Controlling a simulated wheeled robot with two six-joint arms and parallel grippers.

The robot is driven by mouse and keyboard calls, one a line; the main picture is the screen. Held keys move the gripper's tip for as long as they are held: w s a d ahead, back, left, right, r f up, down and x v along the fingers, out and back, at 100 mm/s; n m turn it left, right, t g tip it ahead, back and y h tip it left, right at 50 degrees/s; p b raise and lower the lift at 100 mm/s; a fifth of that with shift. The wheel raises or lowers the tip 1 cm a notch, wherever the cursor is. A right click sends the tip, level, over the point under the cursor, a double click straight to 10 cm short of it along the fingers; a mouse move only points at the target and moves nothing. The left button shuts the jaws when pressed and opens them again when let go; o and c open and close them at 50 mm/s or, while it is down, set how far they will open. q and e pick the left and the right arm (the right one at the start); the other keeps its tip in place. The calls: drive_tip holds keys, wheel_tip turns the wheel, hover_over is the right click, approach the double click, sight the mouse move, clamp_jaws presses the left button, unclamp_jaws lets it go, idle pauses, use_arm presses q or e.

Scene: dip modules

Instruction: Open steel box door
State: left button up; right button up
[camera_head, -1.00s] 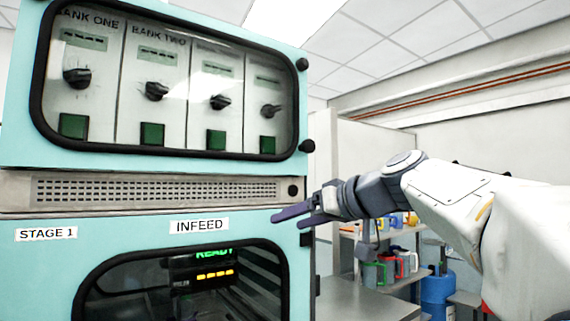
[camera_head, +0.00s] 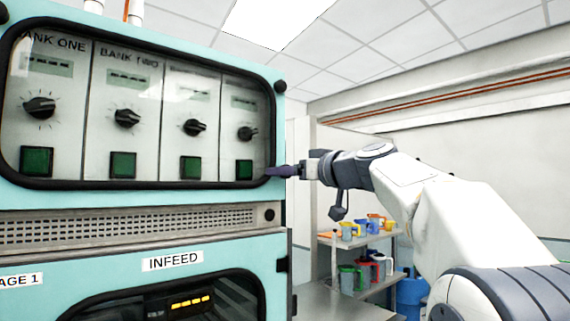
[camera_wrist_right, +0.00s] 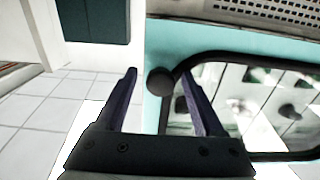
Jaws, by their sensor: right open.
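The steel box is a teal cabinet whose upper door (camera_head: 150,196) has a black-framed window over dials and green buttons. The door looks closed. A black knob (camera_head: 280,86) is at its upper right edge. A lower black knob (camera_wrist_right: 160,81) shows in the right wrist view between the fingers of my right gripper (camera_wrist_right: 158,72). In the head view my right gripper (camera_head: 282,171) is at the door's lower right edge and covers that knob. The gripper is open; I cannot tell whether it touches the knob. My left gripper is not in view.
Below the door are a vent grille (camera_head: 130,226) and a lower teal section with an INFEED label (camera_head: 173,261) and dark window. A metal shelf (camera_head: 345,240) with several coloured mugs stands behind my right arm. A pale wall lies to the right.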

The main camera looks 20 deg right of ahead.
drive_tip(key=shift+w+a, duration=0.15)
drive_tip(key=shift+w, duration=0.15)
clamp_jaws()
idle(1.3)
